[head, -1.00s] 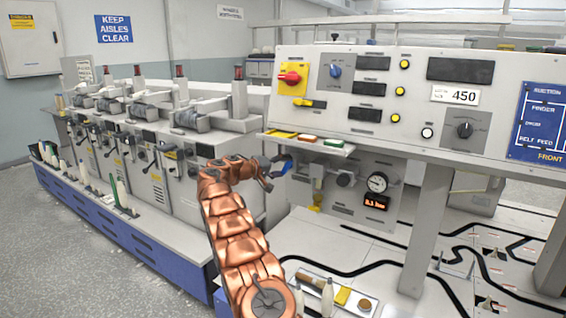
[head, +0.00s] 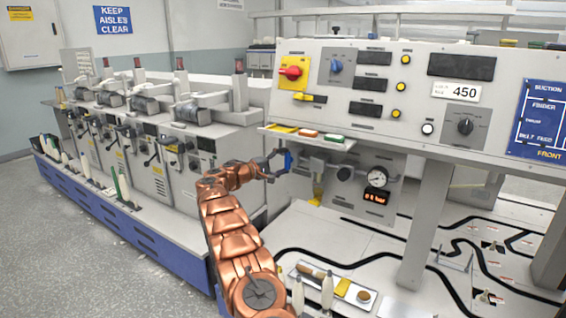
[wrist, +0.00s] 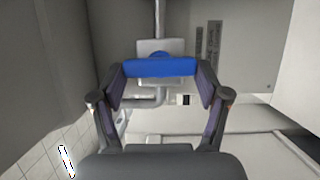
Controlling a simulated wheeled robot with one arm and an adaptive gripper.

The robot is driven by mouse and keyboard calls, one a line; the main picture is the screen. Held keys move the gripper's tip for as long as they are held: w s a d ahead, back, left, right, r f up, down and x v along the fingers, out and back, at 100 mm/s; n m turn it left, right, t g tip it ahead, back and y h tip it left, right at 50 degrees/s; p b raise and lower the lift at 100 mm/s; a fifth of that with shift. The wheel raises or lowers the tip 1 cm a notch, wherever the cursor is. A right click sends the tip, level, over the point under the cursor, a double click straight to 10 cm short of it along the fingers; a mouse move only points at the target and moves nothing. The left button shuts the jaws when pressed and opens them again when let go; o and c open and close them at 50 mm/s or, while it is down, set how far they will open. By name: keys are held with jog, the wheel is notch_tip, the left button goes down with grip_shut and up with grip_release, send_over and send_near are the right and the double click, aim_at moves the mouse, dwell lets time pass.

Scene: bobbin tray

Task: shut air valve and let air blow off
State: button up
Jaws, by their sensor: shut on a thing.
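The blue air valve handle (head: 287,160) is on the pipework under the panel's overhang. My gripper (head: 276,163) is shut on it. In the wrist view the blue handle (wrist: 160,67) lies level between the two fingers (wrist: 160,85), crosswise to the grey pipe above it. The round pressure gauge (head: 379,179) is right of the valve. The small display (head: 376,198) below it glows orange and seems to read about 0 bar, though its digits are small. The fingers hide part of the valve in the head view.
The control panel (head: 440,95) overhangs the valve, with a small shelf of coloured pieces (head: 308,135) just above. A yellowish bowl (head: 318,188) hangs right of the gripper. A tray (head: 335,287) with small items lies below. The spinning machine (head: 150,180) stands at left.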

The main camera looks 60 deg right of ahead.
jog(key=shift+w, duration=0.1)
jog(key=o, duration=1.2)
jog(key=shift+c, duration=0.2)
jog(key=v, duration=1.2)
